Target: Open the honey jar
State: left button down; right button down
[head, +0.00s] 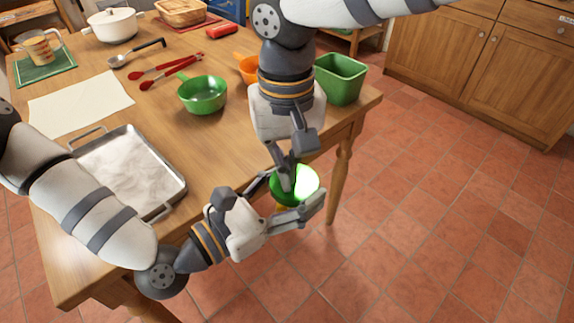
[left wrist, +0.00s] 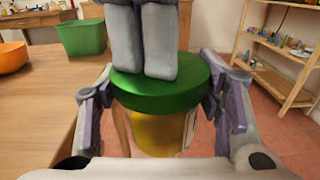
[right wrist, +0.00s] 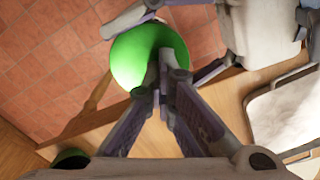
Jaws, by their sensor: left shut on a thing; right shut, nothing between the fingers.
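The honey jar has a yellow body (left wrist: 158,132) and a wide green lid (left wrist: 190,95). The lid sits on top of the body. My left gripper (head: 292,203) is shut around the jar, with one finger on each side, and holds it off the table's near right edge. My right gripper (head: 290,182) is shut and empty above the jar. In the right wrist view its closed fingertips (right wrist: 160,78) lie over the green lid (right wrist: 135,55), seemingly touching it. The jar body is mostly hidden in the head view.
The wooden table (head: 236,140) holds a metal tray (head: 130,170), a green pan (head: 203,94), red tongs (head: 165,72), an orange bowl (head: 248,66) and a green bin (head: 341,78). The jar hangs beyond the table edge over open tiled floor (head: 430,200).

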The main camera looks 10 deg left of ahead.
jog(key=c, duration=2.4)
grip_release()
jog(key=shift+s+d+f, duration=0.2)
jog(key=shift+f, duration=0.1)
jog(key=c, duration=1.8)
grip_release()
jog(key=shift+a+r, duration=0.1)
jog(key=shift+r, duration=0.05)
